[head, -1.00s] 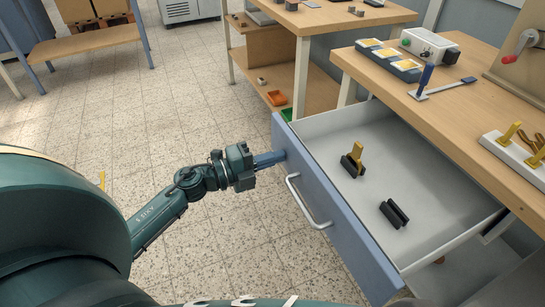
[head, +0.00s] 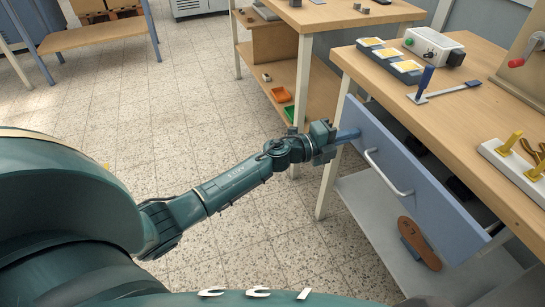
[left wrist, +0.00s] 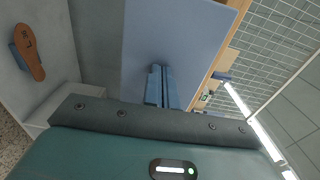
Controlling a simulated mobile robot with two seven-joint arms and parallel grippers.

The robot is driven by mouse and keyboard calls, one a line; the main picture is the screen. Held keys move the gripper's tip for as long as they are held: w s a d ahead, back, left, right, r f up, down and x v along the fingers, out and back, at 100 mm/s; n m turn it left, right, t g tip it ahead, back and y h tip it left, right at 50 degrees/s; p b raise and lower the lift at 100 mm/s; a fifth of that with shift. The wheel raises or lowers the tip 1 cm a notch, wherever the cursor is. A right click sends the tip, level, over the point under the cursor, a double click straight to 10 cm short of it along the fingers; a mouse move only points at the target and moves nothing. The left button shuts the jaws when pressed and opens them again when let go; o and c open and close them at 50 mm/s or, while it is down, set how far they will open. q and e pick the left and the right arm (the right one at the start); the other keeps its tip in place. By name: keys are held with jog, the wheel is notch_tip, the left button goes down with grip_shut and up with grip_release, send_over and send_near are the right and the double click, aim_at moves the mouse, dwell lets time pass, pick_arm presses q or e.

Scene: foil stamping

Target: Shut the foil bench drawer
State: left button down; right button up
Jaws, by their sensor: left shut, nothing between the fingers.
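The foil bench drawer has a blue front (head: 420,192) with a white bar handle (head: 388,172). In the left wrist view the shut fingers (left wrist: 160,88) point at the blue drawer front (left wrist: 180,45). My right gripper is not in view.
A lower shelf (head: 365,215) under the bench holds a brown sole-shaped piece (head: 420,243). On the bench top are a tray of foil pads (head: 390,60), a grey box (head: 435,46) and a blue-handled tool (head: 425,82). A second wooden table (head: 330,14) stands behind.

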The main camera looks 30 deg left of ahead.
aim_at(371, 127)
pick_arm(q)
jog(key=b+x, duration=0.1)
jog(key=x, duration=0.5)
jog(key=shift+w+d+b, duration=0.1)
jog(key=shift+b, duration=0.25)
jog(key=shift+w+d, duration=0.1)
jog(key=shift+w, duration=0.05)
jog(key=shift+r, duration=0.25)
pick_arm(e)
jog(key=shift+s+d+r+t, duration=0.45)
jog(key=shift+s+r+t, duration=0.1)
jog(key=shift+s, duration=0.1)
pick_arm(q)
jog(key=shift+r, duration=0.1)
